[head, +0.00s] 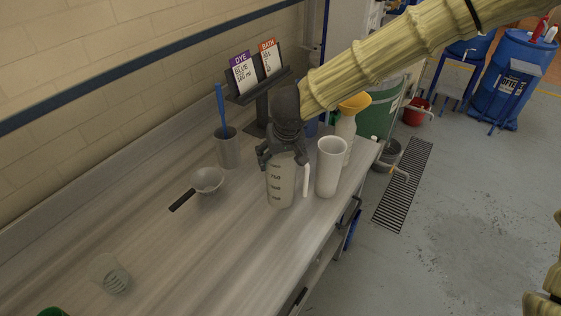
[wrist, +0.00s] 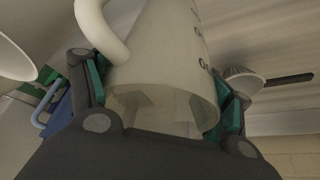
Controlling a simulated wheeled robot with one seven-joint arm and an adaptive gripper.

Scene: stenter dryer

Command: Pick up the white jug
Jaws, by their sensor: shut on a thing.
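The white jug (head: 281,186) is a tall translucent vessel with dark graduation marks, standing upright on the bench in the head view. Its white handle (head: 306,180) is on its right side. My gripper (head: 282,157) comes down from above and is shut around the jug's upper part. In the wrist view the jug (wrist: 175,50) fills the middle, with a finger of my gripper (wrist: 160,115) on either side of its rim and the handle (wrist: 97,25) at upper left. In the head view my gripper hides the jug's rim. I cannot tell whether its base touches the bench.
A white tumbler (head: 329,167) stands close on the jug's right, with a yellow-topped bottle (head: 347,128) behind. A grey cup with a blue stick (head: 228,150) and a strainer (head: 206,181) are left. A clear beaker (head: 109,273) is at front left. The bench middle (head: 190,240) is clear.

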